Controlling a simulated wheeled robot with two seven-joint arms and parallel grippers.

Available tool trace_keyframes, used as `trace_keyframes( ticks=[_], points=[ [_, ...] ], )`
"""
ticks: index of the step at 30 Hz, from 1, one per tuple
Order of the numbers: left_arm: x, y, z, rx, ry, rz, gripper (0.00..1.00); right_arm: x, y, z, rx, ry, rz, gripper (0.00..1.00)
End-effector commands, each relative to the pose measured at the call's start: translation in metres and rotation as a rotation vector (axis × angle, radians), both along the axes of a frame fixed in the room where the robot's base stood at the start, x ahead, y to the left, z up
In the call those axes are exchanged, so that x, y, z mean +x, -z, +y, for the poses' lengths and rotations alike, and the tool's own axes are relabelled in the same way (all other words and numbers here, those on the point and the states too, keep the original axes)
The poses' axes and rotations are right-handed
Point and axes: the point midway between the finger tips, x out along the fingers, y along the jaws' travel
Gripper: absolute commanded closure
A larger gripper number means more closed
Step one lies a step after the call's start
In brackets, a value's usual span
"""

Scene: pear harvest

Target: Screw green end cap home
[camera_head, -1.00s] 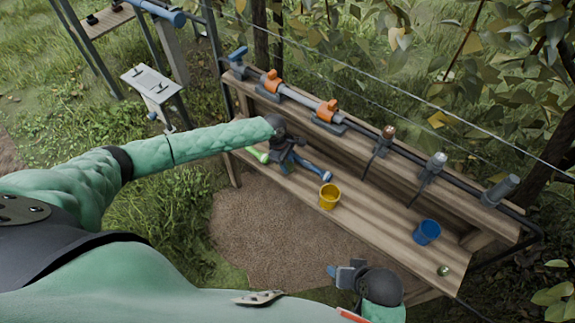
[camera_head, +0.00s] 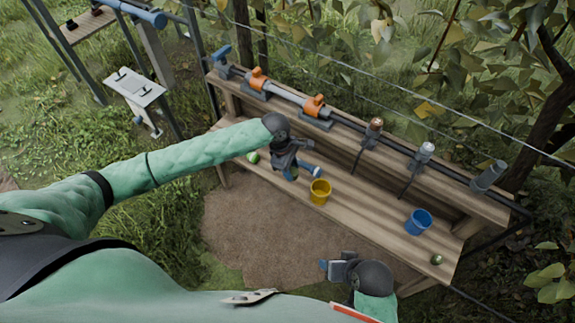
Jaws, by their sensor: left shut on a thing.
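My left gripper (camera_head: 298,170) is over the left part of the bench's lower shelf, its blue fingers pointing down toward the boards. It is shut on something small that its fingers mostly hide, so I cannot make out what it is. A bright green rounded thing (camera_head: 252,157) shows at the shelf's left end, below my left forearm; I cannot tell if it is the end cap. A small dark green round thing (camera_head: 437,260) lies at the shelf's right end. My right gripper (camera_head: 332,268) is in front of the bench, apart from it; its jaw gap does not show.
A yellow bucket (camera_head: 320,192) stands just right of my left gripper. A blue bucket (camera_head: 418,222) stands farther right. The upper ledge carries a pipe with orange fittings (camera_head: 258,79) and a grey cylinder (camera_head: 489,177). Shelf boards between the buckets are clear.

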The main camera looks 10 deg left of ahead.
Motion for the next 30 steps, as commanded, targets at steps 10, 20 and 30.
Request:
trace_keyframes(
  ticks=[10,20,30],
  points=[
    [-0.001,-0.001,-0.001,0.000,0.000,0.000,0.88,-0.001,-0.003,0.000,0.002,0.001,-0.002,0.44],
    [0.006,-0.024,0.010,0.002,0.170,-0.003,0.88,0.006,-0.008,-0.001,0.002,0.001,-0.017,0.46],
    [0.016,-0.102,0.044,0.003,0.780,-0.003,0.88,0.006,-0.005,-0.001,0.001,0.001,-0.013,0.46]
  ],
)
